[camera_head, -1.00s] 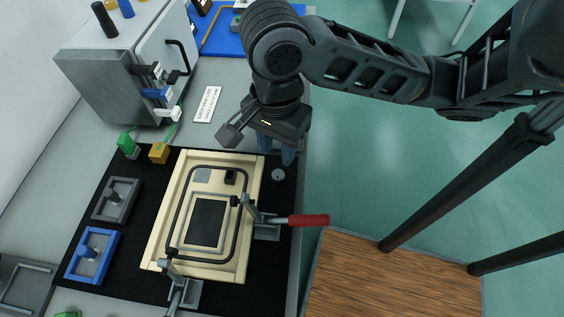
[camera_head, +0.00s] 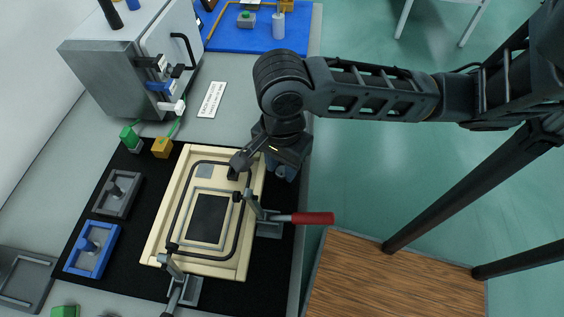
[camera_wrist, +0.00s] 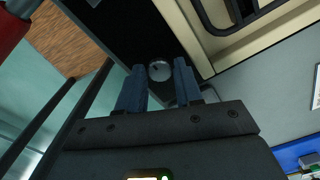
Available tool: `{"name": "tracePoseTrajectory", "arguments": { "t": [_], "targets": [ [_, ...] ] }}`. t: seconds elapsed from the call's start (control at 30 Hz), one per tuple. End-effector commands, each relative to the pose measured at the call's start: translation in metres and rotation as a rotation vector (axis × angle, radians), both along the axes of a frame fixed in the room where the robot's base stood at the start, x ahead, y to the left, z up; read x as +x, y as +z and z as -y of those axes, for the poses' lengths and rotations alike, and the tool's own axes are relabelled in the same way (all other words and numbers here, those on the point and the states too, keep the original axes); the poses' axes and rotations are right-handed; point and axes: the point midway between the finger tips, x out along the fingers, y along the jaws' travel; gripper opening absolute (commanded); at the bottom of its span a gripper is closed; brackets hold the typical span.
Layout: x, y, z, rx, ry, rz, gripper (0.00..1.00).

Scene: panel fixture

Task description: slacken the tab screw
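A round silver disc with a small dark mark, which looks like the tab screw (camera_wrist: 159,71), sits on the black mat beside the cream panel. In the wrist view it lies between and beyond my two blue fingertips. My gripper (camera_wrist: 159,64) is open, with a clear gap between the fingers and nothing held. In the head view my gripper (camera_head: 281,169) hangs over the panel's upper right corner and mostly hides the disc. I cannot tell its height above the disc.
The cream panel (camera_head: 172,226) carries a dark loop handle. A toggle clamp with a red lever (camera_head: 313,218) stands close below my gripper, and a second clamp (camera_head: 184,290) is at the panel's lower edge. A grey box (camera_head: 112,82) stands at upper left.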

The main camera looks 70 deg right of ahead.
Motion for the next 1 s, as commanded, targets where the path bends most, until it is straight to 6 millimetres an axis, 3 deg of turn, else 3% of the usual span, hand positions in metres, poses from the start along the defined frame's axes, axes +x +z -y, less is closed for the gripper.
{"name": "tracePoseTrajectory", "arguments": {
  "t": [0.33,0.67,1.0],
  "targets": [
    [0.0002,0.0003,-0.0001,0.001,0.000,0.001,0.01],
    [0.0003,0.0005,-0.0001,0.000,0.034,0.002,0.00],
    [0.0002,0.0005,-0.0003,-0.001,0.248,0.002,0.00]
  ]
}}
